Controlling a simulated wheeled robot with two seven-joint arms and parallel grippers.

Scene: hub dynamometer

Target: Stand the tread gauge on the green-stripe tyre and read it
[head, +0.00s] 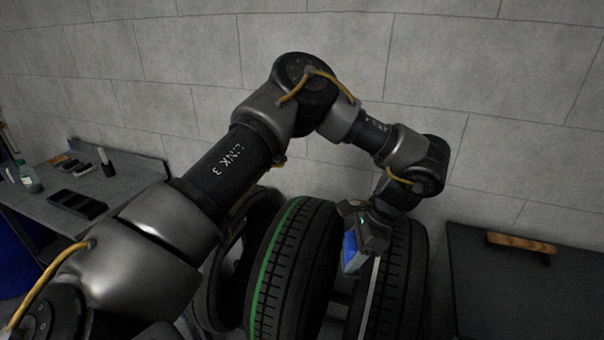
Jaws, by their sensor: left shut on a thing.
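The green-stripe tyre (303,268) stands upright in the middle of the head view, with a green line around its tread near the left edge. My left gripper (360,245) points down, shut on a small blue block that looks like the tread gauge (351,253). The gauge is at the right side of the green-stripe tyre, over the gap toward the neighbouring tyre. I cannot tell whether it touches either tyre. The gripper hides part of it, and no reading shows. My right gripper is out of view.
A white-stripe tyre (407,285) stands just right of the green-stripe one; another dark tyre (212,290) is at left, partly behind my arm. A grey bench (125,180) with a bottle and dark trays is at left. A dark surface (520,300) with a wooden-handled item (521,243) is at right.

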